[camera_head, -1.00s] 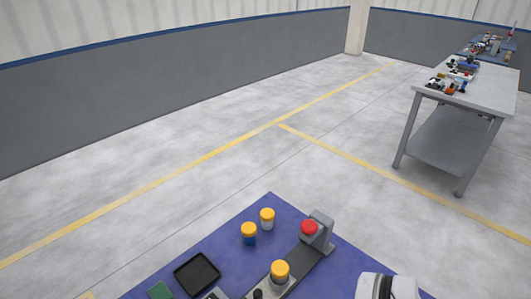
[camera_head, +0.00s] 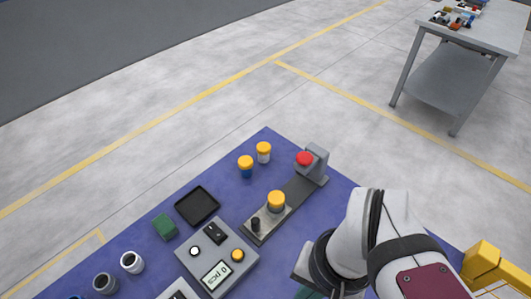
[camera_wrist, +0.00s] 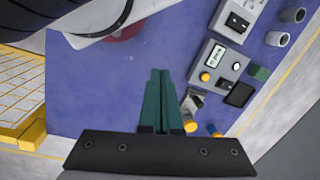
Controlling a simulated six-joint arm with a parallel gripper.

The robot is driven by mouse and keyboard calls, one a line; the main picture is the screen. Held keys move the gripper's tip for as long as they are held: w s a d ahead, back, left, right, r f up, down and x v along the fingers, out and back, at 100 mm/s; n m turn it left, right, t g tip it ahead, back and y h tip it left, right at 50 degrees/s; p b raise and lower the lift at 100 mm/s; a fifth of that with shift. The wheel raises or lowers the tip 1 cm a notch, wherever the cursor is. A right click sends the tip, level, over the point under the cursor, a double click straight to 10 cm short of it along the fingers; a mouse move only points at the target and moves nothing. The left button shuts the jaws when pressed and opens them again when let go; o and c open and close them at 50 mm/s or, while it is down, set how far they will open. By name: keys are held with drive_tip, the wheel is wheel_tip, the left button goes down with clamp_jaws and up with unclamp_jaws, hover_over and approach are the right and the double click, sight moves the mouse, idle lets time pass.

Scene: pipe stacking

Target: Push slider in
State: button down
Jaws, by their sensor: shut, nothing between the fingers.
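The slider is a light grey plate (camera_head: 262,229) with a black knob (camera_head: 256,222) at its near end and a yellow-capped jar (camera_head: 276,200) on it. It sits on a dark rail (camera_head: 298,189) that runs to a grey bracket (camera_head: 317,165) with a red button (camera_head: 305,158). Bare rail shows between jar and bracket. My gripper shows in the wrist view with its green fingers (camera_wrist: 160,76) together, empty, above the blue mat. In the head view my gripper is mostly hidden by my arm, right of the grey control box; a bit of green shows at the bottom edge.
Two more yellow-capped jars (camera_head: 246,166) (camera_head: 263,152) stand left of the rail. A black tray (camera_head: 198,206), a green block (camera_head: 165,226), a control box with display (camera_head: 217,257) and two cups (camera_head: 131,262) (camera_head: 106,283) lie further left on the blue mat (camera_head: 232,183).

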sight(255, 220)
drive_tip(key=c, duration=1.6)
unclamp_jaws()
drive_tip(key=c, duration=0.8)
unclamp_jaws()
drive_tip(key=w+n, duration=0.1)
drive_tip(key=w, duration=0.2)
drive_tip(key=w+a+n, duration=0.1)
drive_tip(key=w, duration=0.3)
drive_tip(key=w+r+n, duration=0.1)
drive_tip(key=w, duration=0.2)
drive_tip(key=shift+w+a+n+h, duration=0.15)
drive_tip(key=shift+a+n+h, duration=0.15)
drive_tip(key=shift+a+h, duration=0.1)
drive_tip(key=shift+c, duration=0.2)
drive_tip(key=shift+o, duration=0.9)
drive_tip(key=w+a+f+n, duration=0.2)
drive_tip(key=w, duration=0.3)
drive_tip(key=w+a+f+n+h, duration=0.1)
drive_tip(key=w+a+f+n, duration=0.1)
drive_tip(key=w, duration=0.4)
drive_tip(key=shift+w+a, duration=0.2)
drive_tip(key=shift+a, duration=0.6)
drive_tip(key=f, duration=1.5)
drive_tip(key=shift+w+a+f, duration=0.25)
drive_tip(key=shift+w+f, duration=0.15)
drive_tip(key=shift+f, duration=0.35)
clamp_jaws()
